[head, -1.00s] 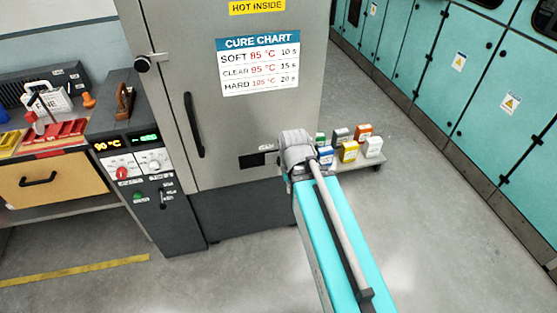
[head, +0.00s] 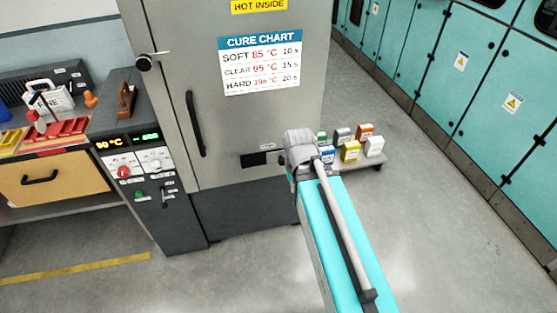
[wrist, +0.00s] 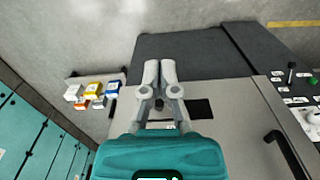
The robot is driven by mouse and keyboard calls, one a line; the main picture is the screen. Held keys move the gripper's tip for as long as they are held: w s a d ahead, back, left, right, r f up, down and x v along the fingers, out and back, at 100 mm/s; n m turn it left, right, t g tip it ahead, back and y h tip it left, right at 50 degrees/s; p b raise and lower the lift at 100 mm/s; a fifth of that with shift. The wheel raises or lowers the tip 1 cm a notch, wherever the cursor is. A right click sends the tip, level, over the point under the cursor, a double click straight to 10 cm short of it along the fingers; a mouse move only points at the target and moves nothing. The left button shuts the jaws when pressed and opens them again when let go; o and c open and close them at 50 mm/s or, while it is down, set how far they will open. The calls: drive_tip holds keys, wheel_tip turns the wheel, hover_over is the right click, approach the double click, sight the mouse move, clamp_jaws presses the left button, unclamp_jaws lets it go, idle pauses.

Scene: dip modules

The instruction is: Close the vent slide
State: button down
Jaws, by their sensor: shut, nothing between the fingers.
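The vent (head: 256,159) shows in the head view as a dark slot low on the grey cabinet door, left of my arm's end. In the wrist view the dark opening (wrist: 201,109) is just right of my gripper (wrist: 160,67). The gripper's fingers are shut together with nothing between them, over the lower part of the cabinet front. A small dark spot shows between the finger bases; I cannot tell whether it is the slide's knob. My arm and gripper hide the other side of the vent. I cannot tell whether the fingers touch the slide.
The door has a long black handle (head: 195,124) and a cure chart (head: 260,63). A control panel (head: 142,165) stands left of it. A low shelf (head: 365,163) with several coloured boxes is right of the cabinet. Open floor lies in front.

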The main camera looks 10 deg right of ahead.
drive_tip(key=w+d+f+m+t+y+b, duration=0.3)
drive_tip(key=w+f+y+b, duration=0.4)
drive_tip(key=w+f+b, duration=0.7)
drive_tip(key=w+d+m+t+y+b, duration=0.2)
drive_tip(key=d+t+b, duration=0.2)
drive_tip(key=d+b, duration=0.3)
drive_tip(key=w+d+m+t+y+b, duration=0.2)
drive_tip(key=w+d+t+y+b, duration=0.1)
drive_tip(key=d+b, duration=0.4)
drive_tip(key=shift+w+f+t+b, duration=0.2)
drive_tip(key=shift+w+t+b, duration=0.3)
drive_tip(key=shift+b, duration=0.65)
drive_tip(key=b, duration=0.2)
approach(281, 159)
drive_tip(key=w+f, duration=0.2)
drive_tip(key=w, duration=0.3)
drive_tip(key=shift+w+a+f, duration=0.1)
drive_tip(key=shift+a, duration=0.6)
drive_tip(key=shift+w+a+f, duration=0.1)
drive_tip(key=shift+w+a, duration=0.05)
drive_tip(key=shift+a, duration=0.55)
